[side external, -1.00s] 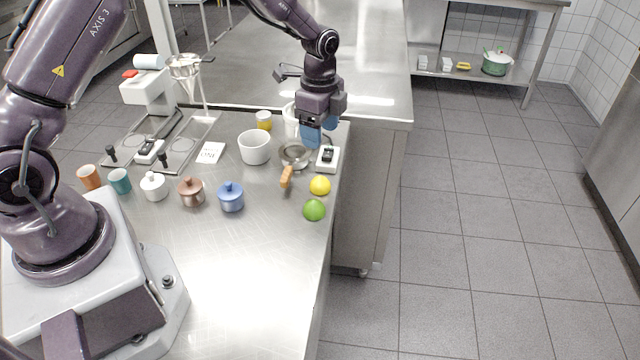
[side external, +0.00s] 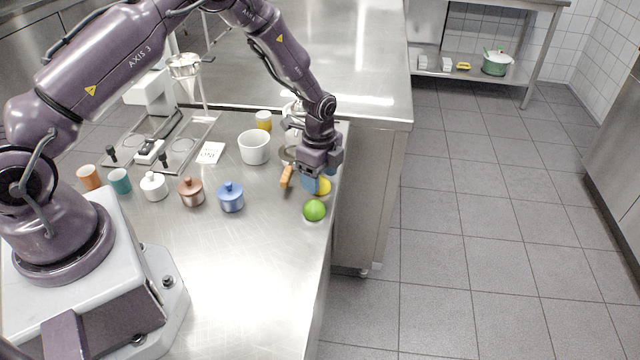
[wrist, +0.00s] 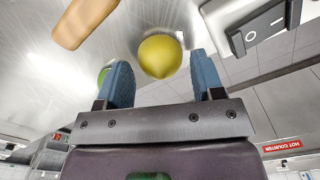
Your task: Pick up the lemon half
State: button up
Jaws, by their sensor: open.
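The yellow lemon half (side external: 323,187) lies on the steel counter near its right edge, partly hidden by my gripper (side external: 312,186) in the side view. In the wrist view the lemon half (wrist: 160,56) appears rounded and yellow, between and just beyond the tips of my blue fingers (wrist: 162,75). My gripper is open, with a finger on each side of the lemon's line and a gap to it. I cannot tell from these views whether a finger touches it.
A green lime (side external: 314,210) lies close in front of the lemon. A wooden handle (side external: 286,176) lies to its left. A switch box (wrist: 262,27) shows beside the right finger. A blue pot (side external: 230,197) stands farther left. The front counter is clear.

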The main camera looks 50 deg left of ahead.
jog(key=shift+f, duration=0.7)
jog(key=c, duration=0.6)
jog(key=shift+o, duration=0.2)
